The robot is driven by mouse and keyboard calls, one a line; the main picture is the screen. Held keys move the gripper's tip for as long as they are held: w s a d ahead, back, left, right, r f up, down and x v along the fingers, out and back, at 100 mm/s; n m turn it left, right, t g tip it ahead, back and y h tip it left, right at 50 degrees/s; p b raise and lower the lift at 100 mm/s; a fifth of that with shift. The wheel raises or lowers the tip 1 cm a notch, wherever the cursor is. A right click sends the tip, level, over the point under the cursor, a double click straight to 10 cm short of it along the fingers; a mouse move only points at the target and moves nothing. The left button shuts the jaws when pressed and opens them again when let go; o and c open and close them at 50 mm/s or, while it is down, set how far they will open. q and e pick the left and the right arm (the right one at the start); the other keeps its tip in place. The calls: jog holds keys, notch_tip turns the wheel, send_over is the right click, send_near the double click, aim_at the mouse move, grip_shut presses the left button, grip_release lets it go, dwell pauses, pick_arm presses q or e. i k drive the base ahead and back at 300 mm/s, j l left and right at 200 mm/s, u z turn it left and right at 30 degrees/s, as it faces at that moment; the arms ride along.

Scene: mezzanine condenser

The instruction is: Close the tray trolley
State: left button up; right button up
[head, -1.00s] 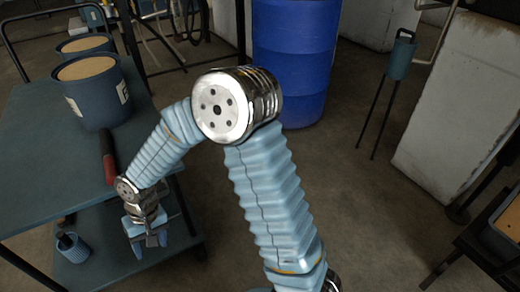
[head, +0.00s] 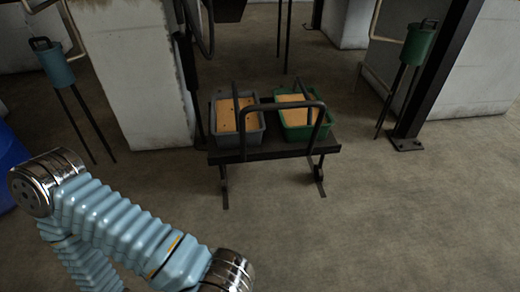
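A low dark stand (head: 265,151) with a bent dark bar handle (head: 283,106) stands on the floor in the middle of the head view. It may be the tray trolley; I cannot tell for sure. A grey tray (head: 257,138) sits on its left side and a green tray (head: 300,133) on its right side, both holding a tan, flat-topped fill. No door or lid on it is clearly visible. One of my pale blue arms crosses the lower left, well short of the stand. Neither gripper shows.
A blue barrel (head: 8,170) stands at the left edge. A blue canister on thin legs (head: 53,64) and a pale block (head: 135,75) stand left of the stand. A green canister on legs (head: 419,42) and a dark post (head: 436,75) stand right. The front floor is clear.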

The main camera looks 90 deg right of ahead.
aim_at(273, 146)
jog(key=z, duration=2.9)
